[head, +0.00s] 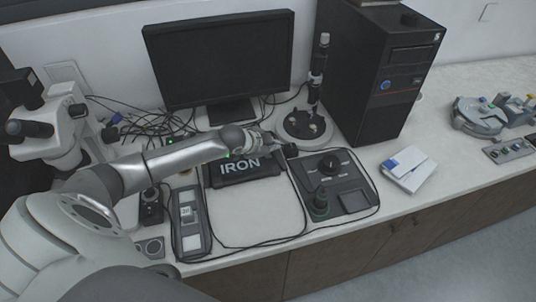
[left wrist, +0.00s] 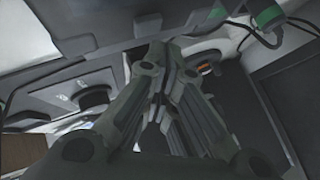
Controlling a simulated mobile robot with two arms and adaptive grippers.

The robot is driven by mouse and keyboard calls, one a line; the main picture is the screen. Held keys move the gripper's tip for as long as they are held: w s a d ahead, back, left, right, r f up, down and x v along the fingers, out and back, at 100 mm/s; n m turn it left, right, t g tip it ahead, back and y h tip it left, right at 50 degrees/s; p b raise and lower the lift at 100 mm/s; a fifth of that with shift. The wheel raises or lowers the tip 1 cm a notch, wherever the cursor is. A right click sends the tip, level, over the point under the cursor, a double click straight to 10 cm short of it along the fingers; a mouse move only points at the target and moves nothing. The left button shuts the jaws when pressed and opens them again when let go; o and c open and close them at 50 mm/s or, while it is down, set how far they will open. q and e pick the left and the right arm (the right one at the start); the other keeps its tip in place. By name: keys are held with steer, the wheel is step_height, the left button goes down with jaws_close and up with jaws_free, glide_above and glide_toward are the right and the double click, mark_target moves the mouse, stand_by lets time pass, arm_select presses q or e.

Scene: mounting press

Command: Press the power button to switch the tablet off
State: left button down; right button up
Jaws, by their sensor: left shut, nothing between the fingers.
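A flat dark panel with white "IRON" lettering (head: 240,168) lies on the bench in front of the monitor. I cannot tell for sure that it is the tablet, and I cannot make out a power button on it. My left gripper (head: 287,150) reaches in from the left, over the panel's back edge, to its upper right corner. The fingers are shut and empty; they also show in the left wrist view (left wrist: 165,65). Whether the fingertips touch anything cannot be told. My right gripper is not in view.
A black control box with a round knob (head: 330,163) stands just right of the panel. Behind are a monitor (head: 222,58), a round stand (head: 303,125) and a computer tower (head: 375,75). A white box (head: 409,168) lies to the right. Loose cables run across the bench.

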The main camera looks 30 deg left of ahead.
mark_target(270, 156)
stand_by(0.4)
arm_select(q)
steer(key=shift+f, duration=0.45)
steer(key=shift+f, duration=0.4)
stand_by(0.7)
steer(key=shift+r, duration=0.1)
steer(key=shift+r+p, duration=0.75)
steer(key=shift+p, duration=0.05)
step_height(270, 156, up, 5)
steer(key=p, duration=0.5)
